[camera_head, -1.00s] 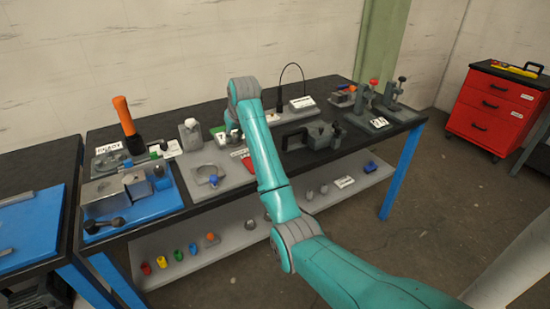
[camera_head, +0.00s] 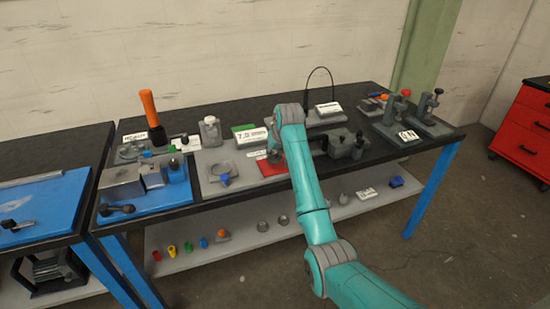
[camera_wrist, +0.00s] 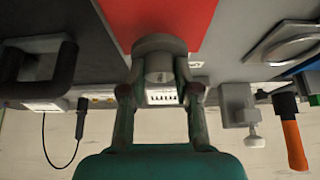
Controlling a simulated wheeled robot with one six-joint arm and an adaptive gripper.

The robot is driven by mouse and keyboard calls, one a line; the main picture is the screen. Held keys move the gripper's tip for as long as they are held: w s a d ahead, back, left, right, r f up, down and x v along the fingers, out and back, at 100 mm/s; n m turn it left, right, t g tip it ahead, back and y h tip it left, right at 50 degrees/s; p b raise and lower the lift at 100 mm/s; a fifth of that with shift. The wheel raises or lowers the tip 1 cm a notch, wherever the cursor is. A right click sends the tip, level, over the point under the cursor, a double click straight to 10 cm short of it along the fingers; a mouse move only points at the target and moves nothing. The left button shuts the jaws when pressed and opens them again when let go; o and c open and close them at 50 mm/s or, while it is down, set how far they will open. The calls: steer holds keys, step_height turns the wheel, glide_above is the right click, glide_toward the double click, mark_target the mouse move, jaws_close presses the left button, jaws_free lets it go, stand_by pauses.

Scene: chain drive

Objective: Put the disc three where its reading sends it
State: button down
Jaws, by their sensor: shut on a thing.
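My gripper (camera_wrist: 159,72) is shut on a grey round disc (camera_wrist: 160,44), with a finger on each side. I cannot tell whether the disc touches the red pad (camera_wrist: 165,14) or hangs just above it. In the head view the red pad (camera_head: 268,168) lies on the bench beside my arm, and the gripper and disc are mostly hidden there. A display reading about 7.0 (camera_head: 246,137) stands behind the pad, with a green strip on top. No number on the disc can be read.
A grey plate with a ring (camera_head: 222,170) lies left of the pad. A dark clamp (camera_head: 345,145) is to the right. The lower shelf (camera_head: 280,232) holds several small coloured parts.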

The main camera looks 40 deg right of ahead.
steer(key=shift+f, duration=1.2)
steer(key=shift+f, duration=0.1)
steer(key=c, duration=0.8)
jaws_free()
steer(key=shift+a+f, duration=0.1)
steer(key=shift+c, duration=0.2)
steer(key=v, duration=1.2)
steer(key=shift+r, duration=0.2)
